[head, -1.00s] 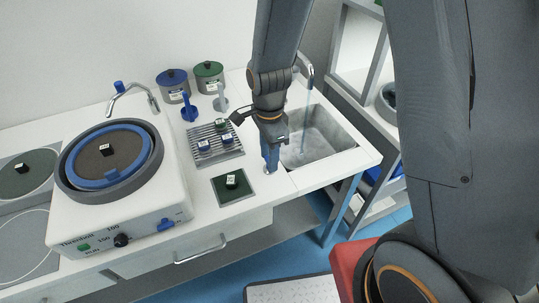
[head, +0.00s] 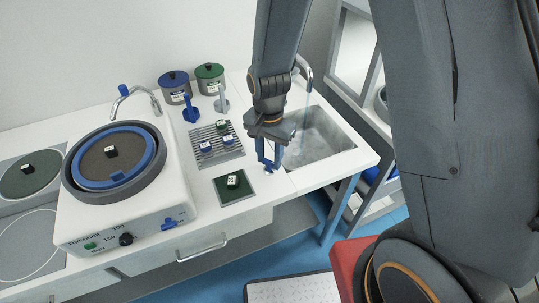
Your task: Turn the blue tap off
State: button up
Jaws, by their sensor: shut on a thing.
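My gripper (head: 269,163) points down at the counter's front, just left of the sink, with its blue fingers closed around a small blue tap handle (head: 269,170). The fingers hide most of the handle, so its exact angle cannot be told. The grey curved spout (head: 305,70) stands behind the sink basin (head: 318,137), partly hidden by my arm. A faint bluish stream of water (head: 308,85) shows below the spout; its lower part is hard to make out.
A round polishing machine (head: 165,205) with its own spout (head: 140,90) stands at left. A drain rack (head: 229,152) with small labelled pieces, a dark green mat (head: 222,193), and blue (head: 174,90) and green (head: 210,82) lidded jars lie near my gripper. Shelves (head: 352,50) stand at right.

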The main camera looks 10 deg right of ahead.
aim_at(269, 161)
jog(key=n+p, duration=0.1)
jog(key=n, duration=0.4)
jog(key=shift+n, duration=0.3)
jog(key=n, duration=0.5)
jog(key=shift+n, duration=0.3)
jog(key=o, duration=1)
jog(key=shift+o, duration=0.2)
jog(key=shift+r+b, duration=0.65)
jog(key=shift+r, duration=3.25)
